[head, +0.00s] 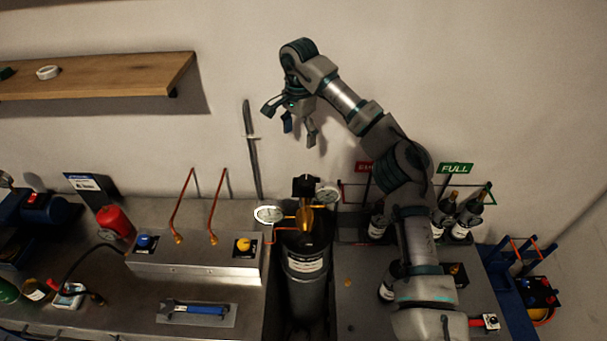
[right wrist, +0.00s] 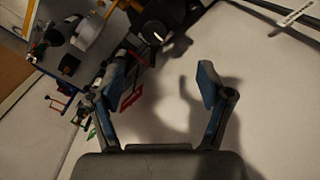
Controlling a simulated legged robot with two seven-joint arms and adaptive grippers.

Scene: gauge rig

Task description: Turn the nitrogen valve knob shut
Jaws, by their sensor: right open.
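A black round part with a white mark (right wrist: 153,33), probably this knob, shows at the top of the right wrist view. Labels are too small to read, so I cannot confirm nitrogen. My right gripper (head: 290,122) is open and empty, above and apart from the knob, near the wall. Its spread fingers (right wrist: 160,80) show in the right wrist view. My left gripper is not in view.
A metal box (head: 195,268) left of the cylinder carries a blue knob (head: 145,242) and a yellow knob (head: 243,244). Copper pipes (head: 212,205) rise behind it. Dark bottles (head: 466,215) stand at right. A wooden shelf (head: 100,80) juts out upper left.

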